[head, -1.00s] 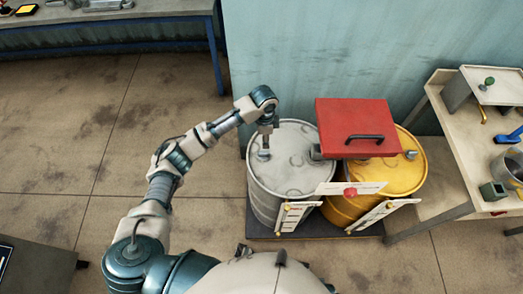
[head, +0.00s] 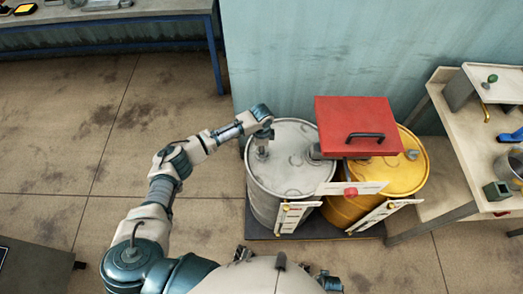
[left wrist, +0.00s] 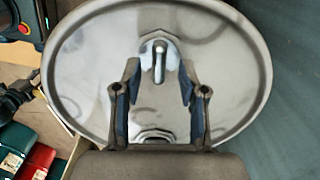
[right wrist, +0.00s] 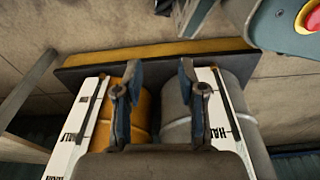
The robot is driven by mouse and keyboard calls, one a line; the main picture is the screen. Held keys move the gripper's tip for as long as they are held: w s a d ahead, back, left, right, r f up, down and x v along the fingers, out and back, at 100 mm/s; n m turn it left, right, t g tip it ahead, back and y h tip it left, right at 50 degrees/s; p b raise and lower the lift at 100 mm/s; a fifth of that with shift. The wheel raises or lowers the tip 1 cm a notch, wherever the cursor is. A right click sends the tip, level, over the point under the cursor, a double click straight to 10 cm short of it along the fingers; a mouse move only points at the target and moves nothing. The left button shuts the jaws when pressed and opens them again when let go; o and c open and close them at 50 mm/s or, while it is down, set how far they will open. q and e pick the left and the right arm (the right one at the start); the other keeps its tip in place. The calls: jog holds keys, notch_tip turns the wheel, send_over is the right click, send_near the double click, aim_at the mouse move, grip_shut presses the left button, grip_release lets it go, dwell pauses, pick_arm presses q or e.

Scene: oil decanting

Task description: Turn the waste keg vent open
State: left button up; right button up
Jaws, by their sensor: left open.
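The grey drum (head: 285,180) stands left of the yellow drum (head: 408,178); I cannot read which is the waste keg. In the left wrist view, a small upright metal vent lever (left wrist: 159,62) sits on the grey lid (left wrist: 90,75). My left gripper (head: 263,148) is over the left part of that lid. Its fingers (left wrist: 159,80) are open, one on each side of the lever in the picture, with no visible contact. The lever is mostly hidden by the gripper in the head view. My right gripper (right wrist: 157,82) is open and empty, with the drums behind it.
White gauge boards (head: 297,216) stand in front. A dark base (head: 315,228) carries the drums. A bench (head: 455,140) stands at right; a wall (head: 300,60) rises behind.

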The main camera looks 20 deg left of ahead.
pick_arm(q)
jog(key=shift+d+f, duration=0.35)
jog(key=shift+f, duration=0.5)
pick_arm(e)
jog(key=shift+w+d+r, duration=0.2)
jog(key=shift+w+r, duration=0.05)
pick_arm(q)
jog(key=shift+a, duration=0.2)
jog(key=shift+c, duration=0.4)
jog(key=shift+a, duration=0.15)
grip_shut()
pick_arm(e)
jog(key=shift+a+r, duration=0.1)
jog(key=shift+a, duration=0.15)
jog(key=shift+w, duration=0.1)
